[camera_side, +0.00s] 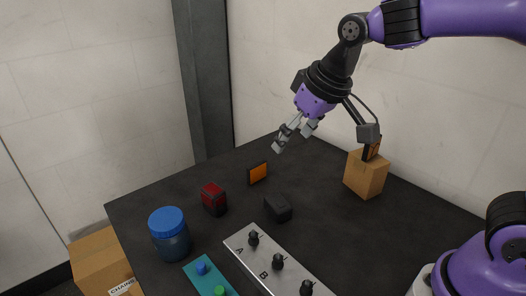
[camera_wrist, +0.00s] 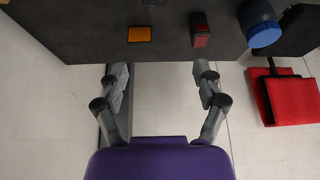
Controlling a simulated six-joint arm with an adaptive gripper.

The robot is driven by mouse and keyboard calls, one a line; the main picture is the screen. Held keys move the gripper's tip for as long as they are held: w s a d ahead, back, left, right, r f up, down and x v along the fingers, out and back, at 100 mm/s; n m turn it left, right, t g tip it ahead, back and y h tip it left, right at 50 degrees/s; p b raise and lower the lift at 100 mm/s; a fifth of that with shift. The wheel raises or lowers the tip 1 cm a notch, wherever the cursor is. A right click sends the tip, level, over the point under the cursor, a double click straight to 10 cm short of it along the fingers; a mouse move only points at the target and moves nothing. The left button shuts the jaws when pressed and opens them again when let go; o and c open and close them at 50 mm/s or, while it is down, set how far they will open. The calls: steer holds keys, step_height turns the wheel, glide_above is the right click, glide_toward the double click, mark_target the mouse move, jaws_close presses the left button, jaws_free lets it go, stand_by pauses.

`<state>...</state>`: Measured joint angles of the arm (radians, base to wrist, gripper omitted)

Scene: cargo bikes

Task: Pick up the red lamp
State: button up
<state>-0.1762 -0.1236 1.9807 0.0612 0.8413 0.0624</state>
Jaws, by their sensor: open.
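The red lamp (camera_side: 213,198) is a small red and black block on the dark table, left of centre in the side view. It also shows near the top of the wrist view (camera_wrist: 200,30), beyond my fingers. My gripper (camera_side: 287,141) is open and empty, held above the table's back edge, up and to the right of the lamp. In the wrist view both fingers of my gripper (camera_wrist: 158,76) are spread apart with nothing between them.
An orange reflector (camera_side: 257,173) and a black block (camera_side: 278,208) stand near the lamp. A blue-lidded jar (camera_side: 169,234) is to its left. A metal plate with black knobs (camera_side: 246,252) and a teal board (camera_side: 197,271) lie in front. A cardboard box (camera_side: 365,175) stands right.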

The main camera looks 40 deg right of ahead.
steer(key=w+a+f, duration=0.3)
steer(key=w+a, duration=0.1)
steer(key=w, duration=0.2)
glide_toward(213, 189)
steer(key=w, duration=0.1)
steer(key=shift+n+g, duration=0.3)
steer(key=shift+n, duration=0.1)
steer(key=x, duration=0.6)
steer(key=shift+d+f, duration=0.15)
steer(key=shift+f, duration=0.15)
steer(key=x, duration=0.5)
steer(key=shift+f, duration=0.25)
steer(key=c, duration=1.3)
